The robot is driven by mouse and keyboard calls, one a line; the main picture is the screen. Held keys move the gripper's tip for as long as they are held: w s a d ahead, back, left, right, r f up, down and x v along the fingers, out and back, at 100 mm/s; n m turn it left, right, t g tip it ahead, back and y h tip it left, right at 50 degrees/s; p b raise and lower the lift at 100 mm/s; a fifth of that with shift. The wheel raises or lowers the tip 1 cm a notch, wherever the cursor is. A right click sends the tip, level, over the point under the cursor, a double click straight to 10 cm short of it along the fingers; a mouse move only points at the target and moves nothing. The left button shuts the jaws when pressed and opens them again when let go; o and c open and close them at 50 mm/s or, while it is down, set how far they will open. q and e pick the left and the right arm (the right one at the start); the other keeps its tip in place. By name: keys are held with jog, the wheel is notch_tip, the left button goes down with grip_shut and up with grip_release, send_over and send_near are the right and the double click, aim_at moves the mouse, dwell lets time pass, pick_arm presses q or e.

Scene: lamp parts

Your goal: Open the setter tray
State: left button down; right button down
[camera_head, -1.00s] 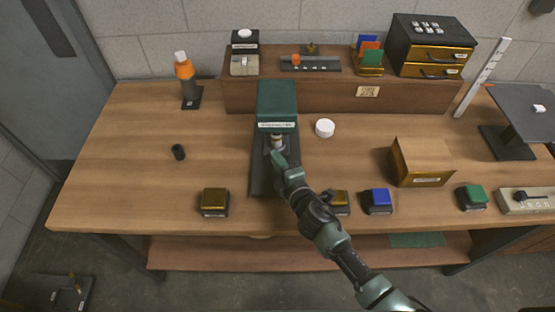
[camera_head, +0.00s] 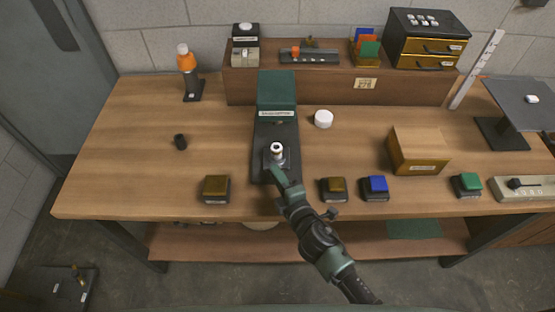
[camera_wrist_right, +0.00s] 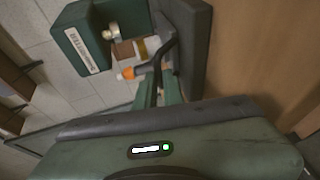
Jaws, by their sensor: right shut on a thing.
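The setter is a machine with a green housing (camera_head: 276,90) on a long dark base (camera_head: 262,135), near the middle of the bench. Its dark tray (camera_head: 266,161) stands out in front of the housing and carries a small upright part (camera_head: 277,151) with a pale ring-shaped top. My right gripper (camera_head: 277,175) is at the tray's front edge, shut on its handle. In the right wrist view, the fingers (camera_wrist_right: 160,92) meet the dark handle (camera_wrist_right: 163,57), and the housing (camera_wrist_right: 85,40) is beyond. The fingertips are partly hidden. My left gripper is not in view.
A white round cap (camera_head: 323,119) lies right of the setter. A brown-topped block (camera_head: 215,188) stands front left; another (camera_head: 333,188) and a blue-topped one (camera_head: 375,187) stand front right. A cardboard box (camera_head: 418,150) is farther right. The bench's left part is mostly clear.

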jog(key=shift+s+r, duration=0.1)
jog(key=shift+s, duration=0.3)
jog(key=shift+w, duration=0.15)
jog(key=shift+w+f, duration=0.2)
jog(key=shift+s, duration=0.1)
jog(key=c, duration=1.5)
grip_release()
jog(key=shift+s+r, duration=0.1)
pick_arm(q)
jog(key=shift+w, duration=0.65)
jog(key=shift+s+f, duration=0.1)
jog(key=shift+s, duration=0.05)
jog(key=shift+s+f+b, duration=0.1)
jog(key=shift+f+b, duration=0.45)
pick_arm(e)
jog(key=v, duration=0.7)
jog(key=shift+s+d, duration=0.15)
jog(key=shift+s, duration=0.15)
